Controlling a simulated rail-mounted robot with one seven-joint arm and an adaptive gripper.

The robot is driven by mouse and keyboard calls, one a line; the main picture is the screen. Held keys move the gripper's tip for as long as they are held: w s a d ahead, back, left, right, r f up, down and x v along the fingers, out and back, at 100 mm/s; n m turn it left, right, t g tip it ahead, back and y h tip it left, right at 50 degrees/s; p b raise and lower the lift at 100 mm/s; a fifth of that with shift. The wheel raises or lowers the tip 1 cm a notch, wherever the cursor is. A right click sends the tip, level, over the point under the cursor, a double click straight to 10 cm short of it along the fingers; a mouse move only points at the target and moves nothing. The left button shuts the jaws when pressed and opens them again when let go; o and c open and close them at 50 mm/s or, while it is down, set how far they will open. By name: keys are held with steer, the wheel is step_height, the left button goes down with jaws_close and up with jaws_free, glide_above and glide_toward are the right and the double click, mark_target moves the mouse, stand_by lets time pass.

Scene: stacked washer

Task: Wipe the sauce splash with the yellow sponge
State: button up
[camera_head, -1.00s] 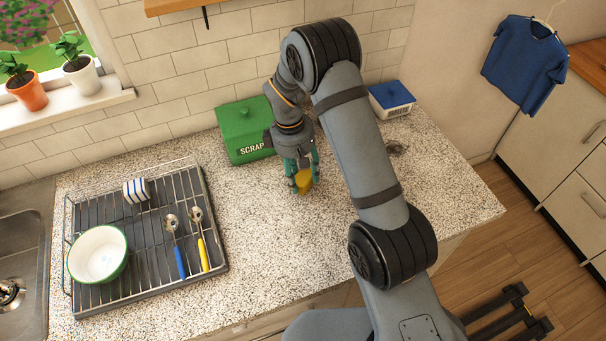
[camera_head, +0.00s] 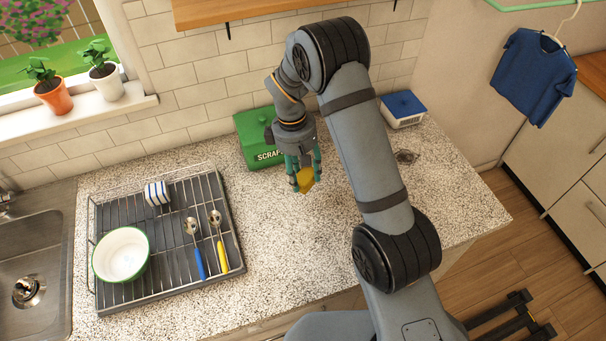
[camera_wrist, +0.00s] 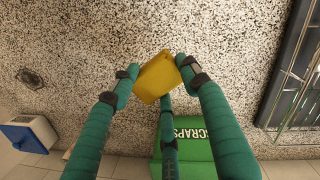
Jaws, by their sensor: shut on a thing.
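The yellow sponge (camera_head: 305,179) is held between the teal fingertips of my gripper (camera_head: 304,172). In the wrist view the sponge (camera_wrist: 157,77) sits tilted between the fingers of my gripper (camera_wrist: 157,80), with speckled counter behind it. It appears to be above the counter; the exact gap is hard to judge. A dark brownish splash (camera_head: 406,157) lies on the counter to the right, beyond my forearm. The splash also shows in the wrist view (camera_wrist: 30,79), at the left, well apart from the sponge.
A green scrap box (camera_head: 255,125) stands behind my gripper, against the wall. A blue-lidded white tub (camera_head: 403,109) stands just behind the splash. A dish rack (camera_head: 180,265) with a bowl (camera_head: 121,254), a striped cup and two spoons is at left. The counter between is clear.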

steer(key=shift+r+p, duration=0.65)
steer(key=shift+r, duration=0.55)
